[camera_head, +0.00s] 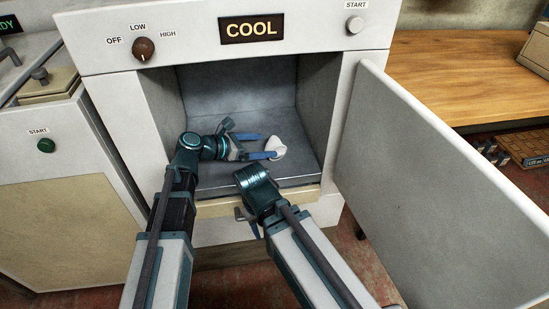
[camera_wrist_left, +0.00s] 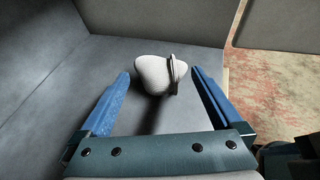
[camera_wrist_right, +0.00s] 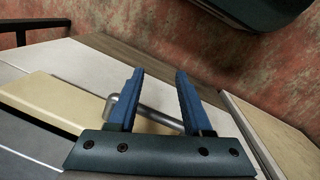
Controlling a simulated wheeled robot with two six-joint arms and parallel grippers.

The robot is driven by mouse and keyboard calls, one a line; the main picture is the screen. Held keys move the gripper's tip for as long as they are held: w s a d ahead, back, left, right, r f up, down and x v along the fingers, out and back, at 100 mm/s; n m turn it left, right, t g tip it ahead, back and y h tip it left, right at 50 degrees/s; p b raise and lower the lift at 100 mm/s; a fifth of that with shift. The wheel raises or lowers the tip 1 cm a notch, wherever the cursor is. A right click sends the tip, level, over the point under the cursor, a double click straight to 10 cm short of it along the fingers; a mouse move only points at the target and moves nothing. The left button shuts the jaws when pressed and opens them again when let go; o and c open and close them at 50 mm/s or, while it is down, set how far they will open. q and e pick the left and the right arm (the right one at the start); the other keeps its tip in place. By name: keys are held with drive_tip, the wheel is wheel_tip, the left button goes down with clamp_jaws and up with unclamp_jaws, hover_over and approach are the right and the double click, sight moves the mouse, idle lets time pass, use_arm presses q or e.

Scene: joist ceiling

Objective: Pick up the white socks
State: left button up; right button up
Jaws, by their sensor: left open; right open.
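The white socks (camera_head: 275,147) lie as a small bundle on the grey floor of the open machine chamber. In the left wrist view the white bundle (camera_wrist_left: 155,73) has a grey band-like part on its right side. My left gripper (camera_head: 262,146) is inside the chamber, open, with its blue fingers pointing at the socks. In the left wrist view the socks sit between and just ahead of the fingertips, and I cannot tell whether they touch. My right gripper (camera_wrist_right: 158,75) is open and empty, low in front of the chamber, with a metal bar handle between and behind its fingers.
The machine's door (camera_head: 430,190) stands open on the right. The chamber walls (camera_head: 312,100) close in around my left gripper. A wooden worktop (camera_head: 460,60) is at the right, and another cabinet (camera_head: 60,190) with a green start button stands at the left.

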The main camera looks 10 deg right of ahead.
sight(280, 141)
use_arm(q)
drive_tip(key=shift+w+d+f, duration=0.25)
drive_tip(key=shift+d+f, duration=0.15)
drive_tip(key=shift+d, duration=0.15)
drive_tip(key=b+x, duration=0.2)
drive_tip(key=x, duration=0.4)
drive_tip(key=shift+d+f, duration=0.1)
use_arm(e)
wheel_tip(280, 141, down, 3)
drive_tip(key=shift+f, duration=0.1)
use_arm(q)
drive_tip(key=c, duration=1)
drive_tip(key=shift+r+p, duration=0.7)
drive_tip(key=shift+r, duration=0.25)
wheel_tip(280, 141, up, 2)
drive_tip(key=shift+p, duration=1)
drive_tip(key=s+a, duration=0.3)
drive_tip(key=a, duration=0.1)
drive_tip(key=s+a+r+p, duration=0.1)
drive_tip(key=s+a, duration=0.6)
drive_tip(key=a, duration=0.1)
drive_tip(key=shift+s+a+r, duration=0.1)
drive_tip(key=shift+s+r, duration=0.05)
drive_tip(key=shift+s, duration=0.1)
use_arm(e)
wheel_tip(280, 141, up, 5)
